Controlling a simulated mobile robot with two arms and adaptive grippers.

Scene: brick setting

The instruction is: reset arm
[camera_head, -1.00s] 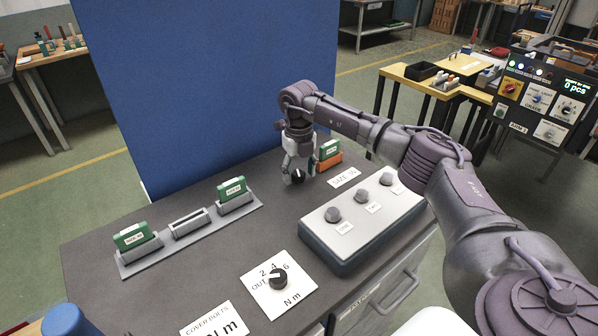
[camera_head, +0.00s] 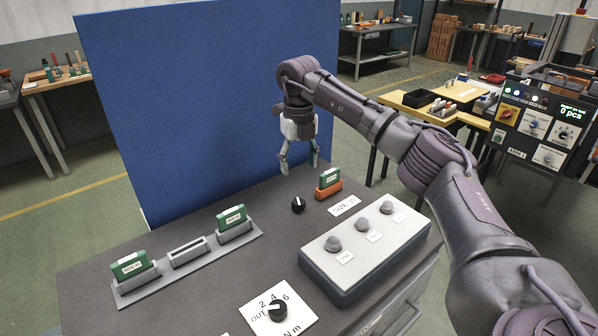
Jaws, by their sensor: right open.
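My right gripper (camera_head: 300,166) hangs above the far part of the dark bench top, in front of the blue panel. Its two fingers are apart and nothing is between them. A small black knob (camera_head: 298,205) stands on the bench below it, clear of the fingers. A green block in an orange holder (camera_head: 328,192) is just right of the knob. My right arm comes in from the right edge. My left gripper is not in view.
A grey rack (camera_head: 188,252) holds two green blocks, with an empty middle slot. A box with three grey knobs (camera_head: 364,252) stands at the right. A dial plate (camera_head: 278,309) lies in front. The blue panel (camera_head: 205,90) rises behind the bench.

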